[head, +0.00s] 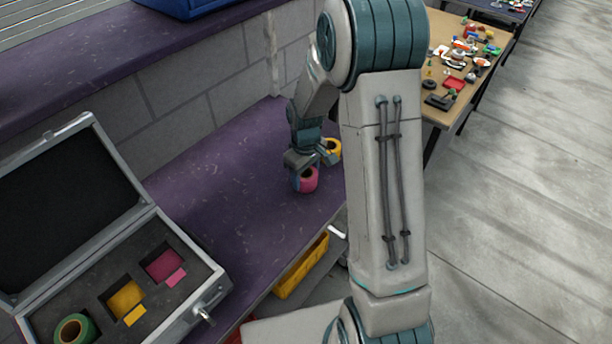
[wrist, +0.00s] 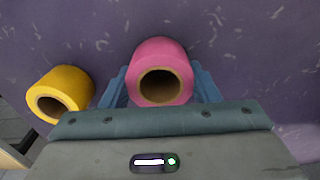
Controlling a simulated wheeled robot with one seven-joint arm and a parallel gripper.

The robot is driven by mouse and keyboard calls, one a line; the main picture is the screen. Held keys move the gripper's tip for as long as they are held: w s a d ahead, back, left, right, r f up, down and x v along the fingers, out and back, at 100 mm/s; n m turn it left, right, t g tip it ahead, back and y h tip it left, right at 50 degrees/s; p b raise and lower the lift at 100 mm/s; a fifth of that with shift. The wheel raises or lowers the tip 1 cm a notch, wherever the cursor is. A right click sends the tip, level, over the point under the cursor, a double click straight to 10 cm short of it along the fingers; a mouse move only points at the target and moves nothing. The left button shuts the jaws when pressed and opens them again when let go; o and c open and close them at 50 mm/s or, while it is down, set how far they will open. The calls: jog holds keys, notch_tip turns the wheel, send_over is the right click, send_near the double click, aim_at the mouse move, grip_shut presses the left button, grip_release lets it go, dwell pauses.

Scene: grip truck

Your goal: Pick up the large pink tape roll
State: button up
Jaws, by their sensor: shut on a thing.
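The large pink tape roll (head: 308,180) is on or just above the purple shelf, near its right end; I cannot tell whether it touches the surface. My gripper (head: 304,172) is over it from above, with its fingers on either side of the roll. In the wrist view the pink tape roll (wrist: 160,72) sits between the two blue fingers of my gripper (wrist: 161,88), which are closed against its sides. Its dark core hole faces the wrist camera.
A yellow tape roll (head: 333,148) stands just beside my gripper. An open case (head: 205,262) at lower left has foam cutouts with pink and yellow insides and a green roll (head: 75,329). A cluttered table (head: 446,118) stands at the back right. The shelf (head: 215,185) between case and gripper is clear.

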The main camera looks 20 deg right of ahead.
jog(key=shift+r, duration=0.45)
jog(key=r, duration=0.1)
jog(key=r+b, duration=0.1)
jog(key=r, duration=0.1)
jog(key=shift+d, duration=0.2)
jog(key=s+d+r+b, duration=0.1)
jog(key=s+d+r, duration=0.5)
jog(key=s+d, duration=0.1)
jog(key=shift+s+d+r, duration=0.25)
jog(key=shift+d, duration=0.6)
